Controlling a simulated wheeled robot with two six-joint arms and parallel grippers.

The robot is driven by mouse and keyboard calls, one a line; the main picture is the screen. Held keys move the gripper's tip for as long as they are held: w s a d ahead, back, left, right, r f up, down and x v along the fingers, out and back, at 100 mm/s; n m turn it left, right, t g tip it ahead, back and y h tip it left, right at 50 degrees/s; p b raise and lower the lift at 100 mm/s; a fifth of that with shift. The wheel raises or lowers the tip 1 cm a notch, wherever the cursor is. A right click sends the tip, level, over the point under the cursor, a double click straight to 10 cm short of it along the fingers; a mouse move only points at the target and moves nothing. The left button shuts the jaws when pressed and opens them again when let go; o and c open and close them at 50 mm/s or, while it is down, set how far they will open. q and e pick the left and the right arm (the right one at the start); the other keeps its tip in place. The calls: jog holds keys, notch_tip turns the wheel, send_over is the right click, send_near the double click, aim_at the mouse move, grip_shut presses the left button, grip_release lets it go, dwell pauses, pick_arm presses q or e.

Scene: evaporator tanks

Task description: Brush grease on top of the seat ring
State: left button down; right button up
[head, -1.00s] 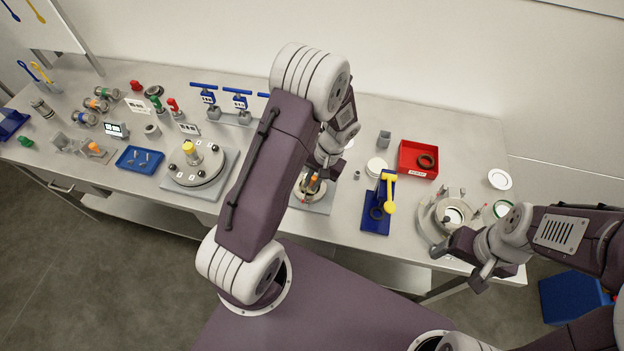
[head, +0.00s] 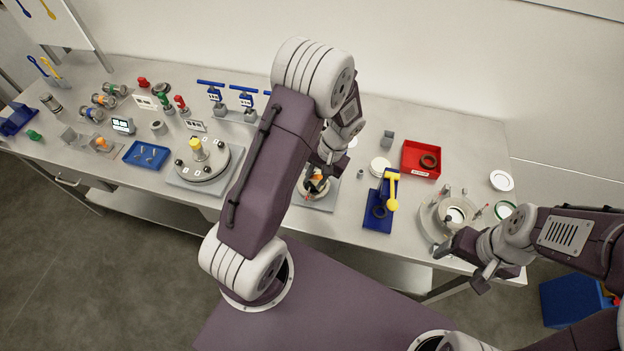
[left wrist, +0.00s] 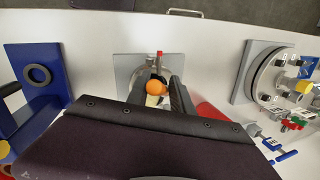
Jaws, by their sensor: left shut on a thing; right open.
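My left gripper (head: 316,184) is over a grey plate (head: 322,203) that carries a round pale fitting, probably the seat ring's place. It is shut on a small orange-ended thing, likely the grease brush. In the left wrist view the orange end (left wrist: 156,87) is between the dark fingers, with a pale part just below it. The grey plate (left wrist: 124,68) lies beneath. The fingers hide most of the fitting, so I cannot tell whether the brush touches a ring. My right gripper (head: 462,258) is open and empty by the round metal housing (head: 427,222) at the right.
A blue stand (head: 371,223) with a dark ring and yellow handle is right of my left gripper. A red tray (head: 412,172) with a dark ring stands behind it. A round flanged cover (head: 212,172) on a plate lies left. Bench space between cover and tray is partly hidden by my left arm.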

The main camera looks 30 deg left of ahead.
pick_arm(q)
jog(key=shift+w+d+r+p, duration=0.15)
jog(key=shift+w+r+p, duration=0.05)
jog(key=shift+r+p, duration=0.15)
jog(key=shift+w+r+p, duration=0.25)
jog(key=shift+r+p, duration=0.35)
jog(key=shift+r, duration=0.05)
notch_tip(320, 180, up, 4)
jog(key=p, duration=0.3)
jog(key=shift+w+f, duration=0.1)
jog(key=shift+f, duration=0.1)
jog(key=shift+r, duration=0.15)
jog(key=shift+a, duration=0.2)
jog(key=shift+d, duration=0.1)
